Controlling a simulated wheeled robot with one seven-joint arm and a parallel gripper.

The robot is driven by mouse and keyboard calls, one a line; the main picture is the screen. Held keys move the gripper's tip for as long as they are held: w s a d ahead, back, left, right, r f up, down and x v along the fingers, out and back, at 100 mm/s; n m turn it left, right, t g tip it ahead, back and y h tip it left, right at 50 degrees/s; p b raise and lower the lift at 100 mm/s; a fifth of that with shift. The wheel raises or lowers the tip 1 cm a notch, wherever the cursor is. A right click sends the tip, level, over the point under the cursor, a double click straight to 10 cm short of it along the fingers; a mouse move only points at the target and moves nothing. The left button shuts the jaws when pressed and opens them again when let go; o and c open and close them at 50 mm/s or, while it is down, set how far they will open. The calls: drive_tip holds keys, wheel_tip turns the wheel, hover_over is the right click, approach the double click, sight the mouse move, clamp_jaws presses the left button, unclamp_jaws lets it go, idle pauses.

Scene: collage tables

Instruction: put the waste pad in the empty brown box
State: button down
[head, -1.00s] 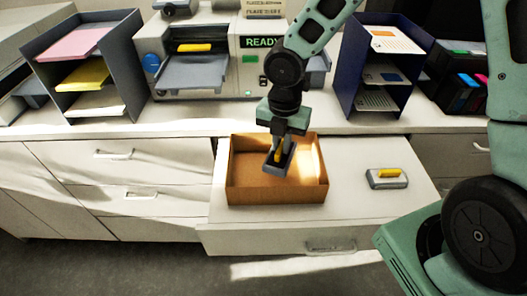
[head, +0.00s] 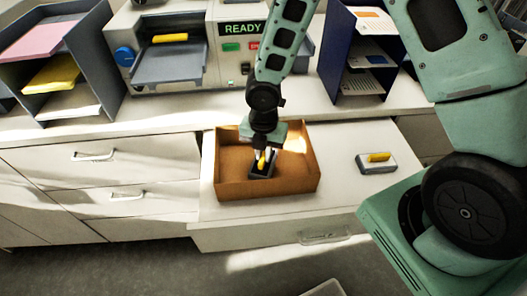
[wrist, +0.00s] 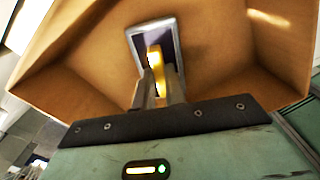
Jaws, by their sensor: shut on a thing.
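The brown box (head: 300,185) stands open-topped on the pulled-out white drawer surface in the head view. Its brown walls (wrist: 75,55) surround the pad in the wrist view. My gripper (head: 262,156) reaches down inside the box, shut on the yellow handle of a grey pad (head: 261,172). In the wrist view the pad (wrist: 141,40) shows a silver rim and dark face, with the fingers (wrist: 158,80) on its handle. I cannot tell whether the pad touches the box floor. Nothing else shows in the box.
A similar grey pad with a yellow handle (head: 376,163) lies right of the box. Behind stand a machine with a READY display (head: 245,28), a grey paper rack (head: 85,75) and a blue rack (head: 335,70). The drawer surface (head: 345,195) is clear between box and pad.

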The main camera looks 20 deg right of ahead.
drive_tip(key=shift+f, duration=0.2)
drive_tip(key=c, duration=1.5)
unclamp_jaws()
drive_tip(key=shift+o, duration=0.2)
drive_tip(key=shift+r, duration=0.1)
wheel_tip(320, 180, up, 11)
drive_tip(key=s+a+r+m, duration=0.3)
drive_tip(key=s+r+m, duration=0.3)
drive_tip(key=s+m, duration=0.4)
drive_tip(key=s+a+r+m, duration=0.3)
drive_tip(key=s+r+m, duration=0.3)
drive_tip(key=s+m, duration=0.4)
drive_tip(key=shift+y+p, duration=0.3)
drive_tip(key=shift+p, duration=0.05)
